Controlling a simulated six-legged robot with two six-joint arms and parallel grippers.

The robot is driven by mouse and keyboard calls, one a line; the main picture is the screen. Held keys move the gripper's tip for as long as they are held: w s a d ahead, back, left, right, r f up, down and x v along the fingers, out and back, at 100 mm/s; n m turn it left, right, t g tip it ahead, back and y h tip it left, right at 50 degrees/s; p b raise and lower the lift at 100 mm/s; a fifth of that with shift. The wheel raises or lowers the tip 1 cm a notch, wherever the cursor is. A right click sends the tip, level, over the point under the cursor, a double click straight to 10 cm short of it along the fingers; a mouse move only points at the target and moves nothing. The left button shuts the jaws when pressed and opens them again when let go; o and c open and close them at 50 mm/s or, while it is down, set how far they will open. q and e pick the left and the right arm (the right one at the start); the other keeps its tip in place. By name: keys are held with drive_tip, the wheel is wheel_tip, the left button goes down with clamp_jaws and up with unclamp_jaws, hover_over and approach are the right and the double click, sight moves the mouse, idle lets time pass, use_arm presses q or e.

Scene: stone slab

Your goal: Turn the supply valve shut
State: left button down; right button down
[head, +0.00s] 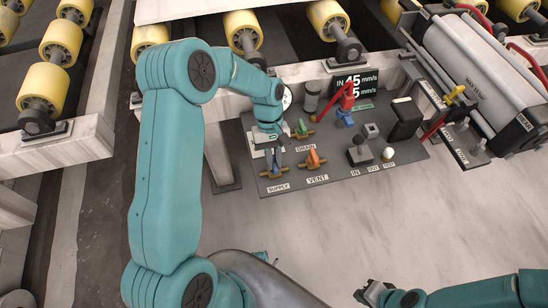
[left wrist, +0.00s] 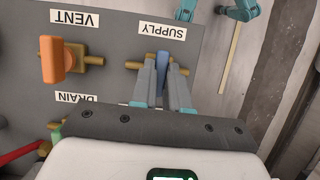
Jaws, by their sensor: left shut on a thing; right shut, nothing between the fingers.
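The supply valve (head: 266,174) sits at the front left of the dark panel, behind its SUPPLY label (head: 278,188). In the left wrist view its blue handle (left wrist: 162,68) stands across the brass pipe (left wrist: 133,65). My left gripper (head: 273,158) comes down from above, with its fingers (left wrist: 161,88) shut on the blue handle. The gripper hides most of the handle in the head view. My right gripper (head: 368,291) is shut and empty, low in the head view, well away from the panel.
The orange vent valve (head: 313,158) stands just right of the supply valve; the green drain valve (head: 301,129) is behind. A red lever (head: 332,103) and a black box (head: 405,119) are further right. The stone slab (head: 400,220) in front is clear.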

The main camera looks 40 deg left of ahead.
use_arm(q)
drive_tip(key=shift+n, duration=0.3)
drive_tip(key=c, duration=1.1)
unclamp_jaws()
drive_tip(key=p+v, duration=0.3)
drive_tip(key=v, duration=1.3)
drive_tip(key=shift+a+r, duration=0.2)
drive_tip(key=shift+a, duration=0.05)
